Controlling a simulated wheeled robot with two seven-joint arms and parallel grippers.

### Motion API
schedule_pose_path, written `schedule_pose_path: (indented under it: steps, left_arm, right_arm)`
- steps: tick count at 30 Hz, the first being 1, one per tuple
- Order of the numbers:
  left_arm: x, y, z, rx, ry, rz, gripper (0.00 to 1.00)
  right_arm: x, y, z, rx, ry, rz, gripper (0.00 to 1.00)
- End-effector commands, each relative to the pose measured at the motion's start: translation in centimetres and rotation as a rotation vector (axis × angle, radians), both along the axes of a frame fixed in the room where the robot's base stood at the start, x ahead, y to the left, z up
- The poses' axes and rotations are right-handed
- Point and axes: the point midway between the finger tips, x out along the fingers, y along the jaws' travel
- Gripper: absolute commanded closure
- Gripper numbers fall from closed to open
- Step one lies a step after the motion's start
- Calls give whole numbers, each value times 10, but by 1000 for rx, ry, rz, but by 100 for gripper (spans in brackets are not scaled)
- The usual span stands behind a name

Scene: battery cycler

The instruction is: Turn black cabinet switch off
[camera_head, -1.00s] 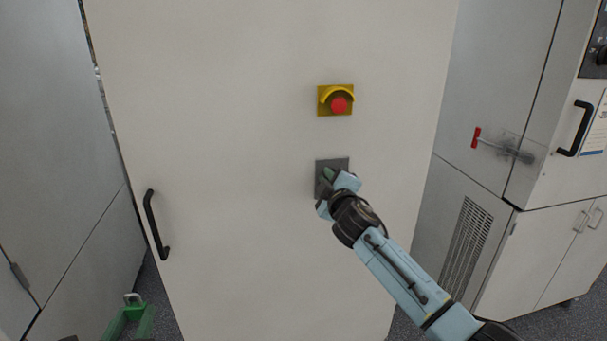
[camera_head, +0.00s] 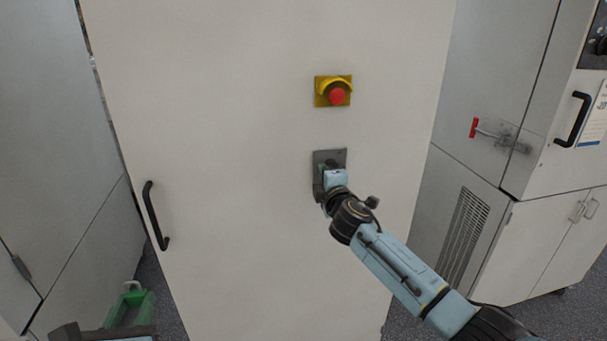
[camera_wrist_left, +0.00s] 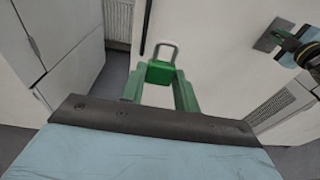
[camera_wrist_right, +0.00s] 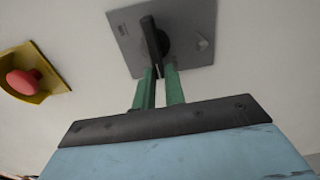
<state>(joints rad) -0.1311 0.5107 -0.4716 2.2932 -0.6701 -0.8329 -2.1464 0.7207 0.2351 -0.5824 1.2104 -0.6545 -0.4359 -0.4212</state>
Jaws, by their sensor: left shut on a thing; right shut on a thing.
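The black cabinet switch (camera_wrist_right: 155,42) is a black knob on a square grey plate (camera_wrist_right: 196,22), on the white cabinet door (camera_head: 230,130). The plate also shows in the head view (camera_head: 321,157). My right gripper (camera_wrist_right: 160,72) is shut on the lower end of the knob, between its green fingers. In the head view my right gripper (camera_head: 328,170) partly hides the switch. My left gripper (camera_wrist_left: 160,78) is low at the left, away from the switch, and is shut on a green padlock (camera_wrist_left: 161,73) with a metal shackle. This padlock also shows in the head view (camera_head: 133,297).
A red emergency button (camera_head: 337,96) on a yellow plate sits above the switch. A black door handle (camera_head: 155,215) is at the left of the door. At the right stands another cabinet with a red-ended latch (camera_head: 474,128) and a vent grille (camera_head: 464,238).

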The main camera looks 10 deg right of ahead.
Motion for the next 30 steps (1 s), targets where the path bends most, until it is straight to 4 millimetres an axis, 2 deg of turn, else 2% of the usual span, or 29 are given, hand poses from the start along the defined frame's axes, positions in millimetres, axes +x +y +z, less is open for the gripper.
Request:
schedule_pose_path:
  steps: [10, 11, 15, 25, 30]
  left_arm:
    - [0, 0, 0, 0, -1, 0, 86]
    - [0, 0, 0, 0, -1, 0, 86]
    - [0, 0, 0, 0, -1, 0, 86]
    - [0, 0, 1, 0, -1, 0, 86]
    - [0, 0, 2, 0, -1, 0, 86]
  right_arm:
    - [0, 0, -1, -6, 1, 0, 100]
    - [0, 0, -1, -5, 1, 0, 84]
    - [0, 0, -1, -4, 1, 0, 66]
    - [-1, 0, -1, -3, 1, 0, 66]
    - [-13, -1, -1, -2, 0, 0, 66]
